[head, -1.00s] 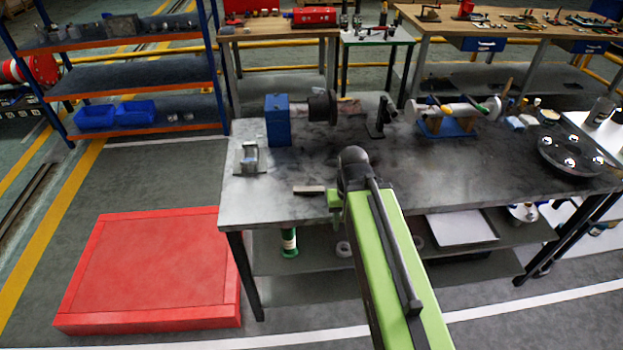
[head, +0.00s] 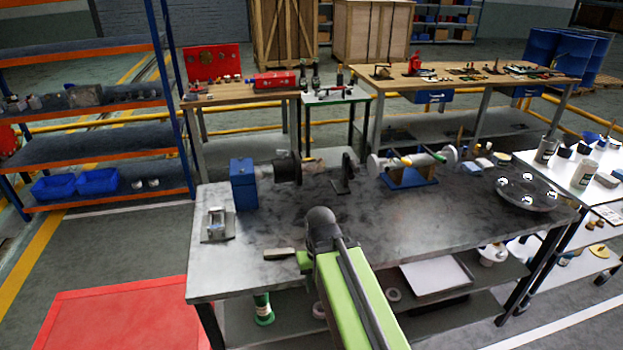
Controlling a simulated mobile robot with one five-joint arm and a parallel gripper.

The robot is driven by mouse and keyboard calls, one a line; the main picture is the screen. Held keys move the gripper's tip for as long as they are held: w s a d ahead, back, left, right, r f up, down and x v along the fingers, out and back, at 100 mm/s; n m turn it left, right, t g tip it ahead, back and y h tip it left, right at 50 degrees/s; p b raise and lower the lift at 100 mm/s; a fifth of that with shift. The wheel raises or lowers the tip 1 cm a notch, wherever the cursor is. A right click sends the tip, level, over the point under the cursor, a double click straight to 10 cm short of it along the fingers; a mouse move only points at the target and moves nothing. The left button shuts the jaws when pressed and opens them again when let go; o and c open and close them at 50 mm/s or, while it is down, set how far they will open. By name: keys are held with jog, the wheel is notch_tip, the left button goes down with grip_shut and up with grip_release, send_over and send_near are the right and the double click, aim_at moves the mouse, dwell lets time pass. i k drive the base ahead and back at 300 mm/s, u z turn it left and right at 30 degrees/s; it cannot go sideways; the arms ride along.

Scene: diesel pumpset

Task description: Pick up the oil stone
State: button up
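A small flat pale bar (head: 279,253), which looks like the oil stone, is at the near left part of the grey metal workbench (head: 235,277). My gripper (head: 301,260) is low over the bench, just right of the bar. Its green finger part meets or nearly meets the bar's right end. My arm hides much of the gripper, so I cannot tell whether the fingers are open or shut on the bar, or whether the bar rests on the bench or is slightly raised.
A small metal fixture (head: 217,227) and a blue block (head: 244,184) stand left on the bench. A dark flanged part (head: 287,168), a roller on a blue stand (head: 410,177) and a round plate (head: 526,192) stand behind and right. A red platform (head: 115,315) lies on the floor at left.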

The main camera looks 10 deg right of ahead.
aim_at(279, 253)
jog(key=z, duration=0.15)
jog(key=k, duration=0.5)
jog(key=u, duration=1.6)
jog(key=i, duration=1.35)
jog(key=z, duration=0.25)
